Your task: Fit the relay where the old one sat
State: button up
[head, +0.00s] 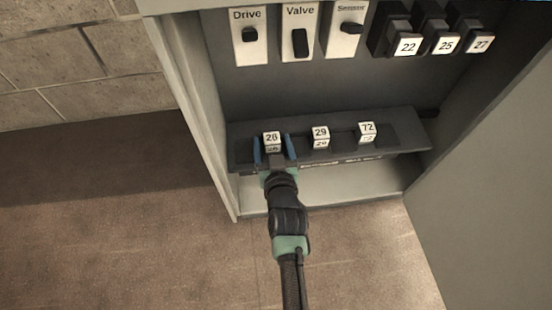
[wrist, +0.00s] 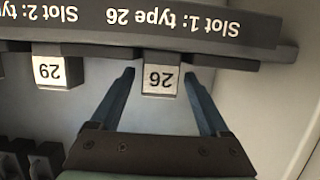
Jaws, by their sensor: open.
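A small relay with a white face marked 26 (head: 271,138) stands at the left end of a dark rack (head: 344,148) in the cabinet. It shows upside down in the wrist view (wrist: 160,78), beside the lettering "Slot 1: type 26". My gripper (head: 273,143) is open, with one blue finger on each side of this relay; in the wrist view a gap shows beside each fingertip. Two more relays, 29 (head: 320,137) and 72 (head: 367,132), stand to its right on the rack. Black relays 22 (head: 407,46), 25 (head: 445,44) and 27 (head: 480,43) are at the upper right.
Drive (head: 249,36), Valve (head: 299,34) and Sensor (head: 345,30) switches sit on the back panel above the rack. The cabinet's left wall (head: 190,110) is close to my gripper. The cabinet door (head: 490,160) stands at the right. The panel between switches and rack is clear.

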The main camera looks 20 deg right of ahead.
jog(key=p+v, duration=0.4)
jog(key=v, duration=0.7)
jog(key=shift+s, duration=0.25)
